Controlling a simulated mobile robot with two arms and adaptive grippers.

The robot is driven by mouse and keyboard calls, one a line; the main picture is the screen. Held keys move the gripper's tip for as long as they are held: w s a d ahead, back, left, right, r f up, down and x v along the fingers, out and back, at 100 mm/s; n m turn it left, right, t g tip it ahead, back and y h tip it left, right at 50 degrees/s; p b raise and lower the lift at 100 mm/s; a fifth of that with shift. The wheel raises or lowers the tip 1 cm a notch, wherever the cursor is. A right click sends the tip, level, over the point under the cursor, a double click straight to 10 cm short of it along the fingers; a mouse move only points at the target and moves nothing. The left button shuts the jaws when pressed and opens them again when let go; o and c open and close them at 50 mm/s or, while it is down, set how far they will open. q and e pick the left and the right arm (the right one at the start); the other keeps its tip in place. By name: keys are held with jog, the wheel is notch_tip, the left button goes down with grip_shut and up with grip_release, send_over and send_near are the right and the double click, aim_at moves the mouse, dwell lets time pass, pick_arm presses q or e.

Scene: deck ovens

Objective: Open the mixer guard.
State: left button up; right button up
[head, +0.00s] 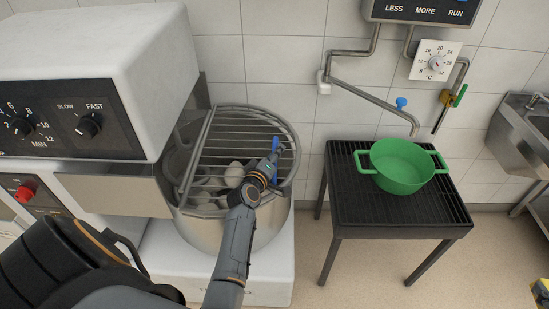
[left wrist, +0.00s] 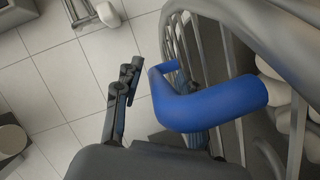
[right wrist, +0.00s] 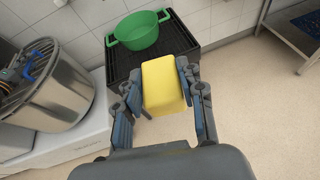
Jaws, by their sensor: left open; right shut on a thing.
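The mixer guard (head: 240,135) is a grey wire grid lying down over the steel mixer bowl (head: 232,235). Pale round lumps show in the bowl beneath the bars. The guard's blue handle (head: 275,160) is on its right side and fills the middle of the left wrist view (left wrist: 210,105). My left gripper (head: 272,165) is open at this handle. In the left wrist view, one finger is left of the handle and the other is partly hidden behind it; I cannot tell whether they touch it. My right gripper (right wrist: 160,88) is shut on a yellow block (right wrist: 163,85).
The white mixer head (head: 120,60) with its dials stands left of the bowl. A black rack table (head: 400,215) with a green pot (head: 400,170) stands to the right, below a water tap (head: 385,100). A steel sink (head: 520,130) is at the far right. Floor between is clear.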

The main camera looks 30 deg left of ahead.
pick_arm(q)
jog(key=shift+c, duration=0.2)
grip_shut()
